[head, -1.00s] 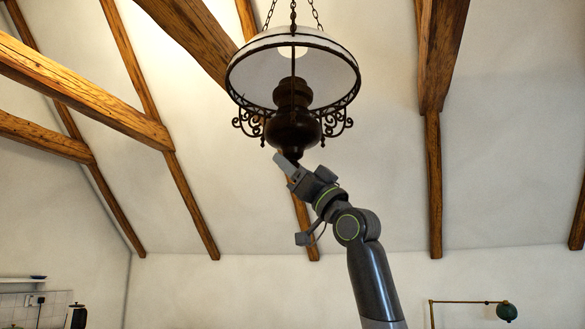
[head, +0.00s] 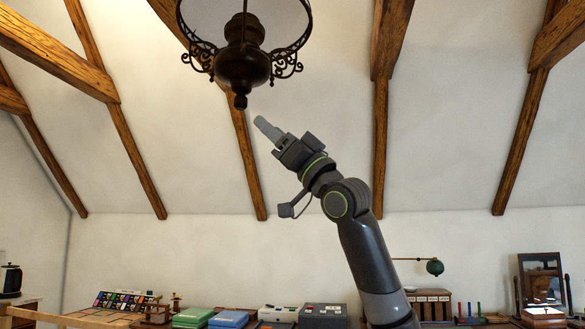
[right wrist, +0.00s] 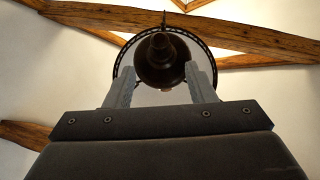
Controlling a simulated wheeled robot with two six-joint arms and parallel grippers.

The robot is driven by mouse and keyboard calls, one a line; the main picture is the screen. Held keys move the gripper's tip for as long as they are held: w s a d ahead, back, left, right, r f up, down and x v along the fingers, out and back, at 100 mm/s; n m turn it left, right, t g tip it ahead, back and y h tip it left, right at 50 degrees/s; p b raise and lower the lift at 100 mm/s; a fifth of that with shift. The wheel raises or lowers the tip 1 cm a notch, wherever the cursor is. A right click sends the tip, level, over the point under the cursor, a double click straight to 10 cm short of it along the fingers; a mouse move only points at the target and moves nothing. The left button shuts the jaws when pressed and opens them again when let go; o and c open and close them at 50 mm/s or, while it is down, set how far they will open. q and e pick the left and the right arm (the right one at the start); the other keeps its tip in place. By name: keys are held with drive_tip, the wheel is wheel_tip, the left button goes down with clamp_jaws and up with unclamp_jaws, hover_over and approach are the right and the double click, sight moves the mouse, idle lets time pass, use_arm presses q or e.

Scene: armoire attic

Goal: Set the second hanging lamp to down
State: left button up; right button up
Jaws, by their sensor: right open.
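A hanging lamp (head: 243,66) with a dark turned body, scrolled brackets and a pale shade hangs at the top of the head view; its upper part is cut off by the frame. My right gripper (head: 262,124) is raised below and slightly right of the lamp's bottom knob, apart from it. In the right wrist view the lamp (right wrist: 161,60) shows from below, between and beyond the two open fingers (right wrist: 160,88). Nothing is between the fingers' tips that touches them. My left gripper is not in view.
Wooden beams (head: 390,35) cross the sloped white ceiling. Far below, along the wall, are boxes (head: 228,318), a green-shaded lamp (head: 435,267), a mirror (head: 541,280) and a dark kettle (head: 11,279). The air around my right arm is clear.

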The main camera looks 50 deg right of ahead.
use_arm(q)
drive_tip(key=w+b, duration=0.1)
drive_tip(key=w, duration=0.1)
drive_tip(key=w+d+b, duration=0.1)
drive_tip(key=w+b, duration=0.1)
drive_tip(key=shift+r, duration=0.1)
use_arm(e)
drive_tip(key=v, duration=0.5)
drive_tip(key=shift+s+f, duration=0.15)
drive_tip(key=shift+f, duration=0.05)
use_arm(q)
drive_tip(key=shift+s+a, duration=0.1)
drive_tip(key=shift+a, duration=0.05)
